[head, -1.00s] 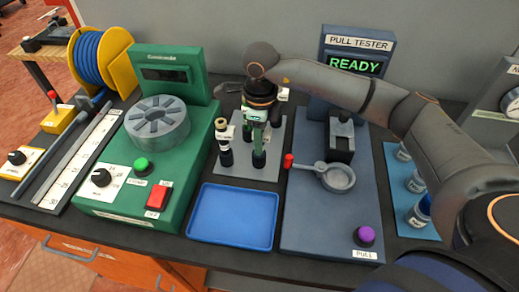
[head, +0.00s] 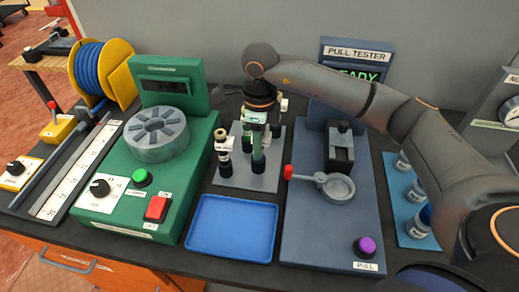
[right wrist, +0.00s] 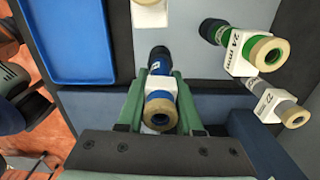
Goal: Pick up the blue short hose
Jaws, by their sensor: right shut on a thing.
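The blue short hose (right wrist: 159,84) shows in the right wrist view, with a white tag, a tan ring at its near end and a dark far end. My right gripper (right wrist: 157,92) is shut on it, one green finger on each side. In the head view, my right gripper (head: 260,122) points down over the grey plate (head: 235,182), where fingers and arm hide the blue hose. I cannot tell whether the hose is clear of the plate. My left gripper is not in view.
A green hose (right wrist: 236,52) and a grey hose (right wrist: 278,101) stand close beside. A blue tray (head: 233,227) lies empty in front of the plate. The green machine (head: 118,205) is at left. The pull tester (head: 310,235) is at right.

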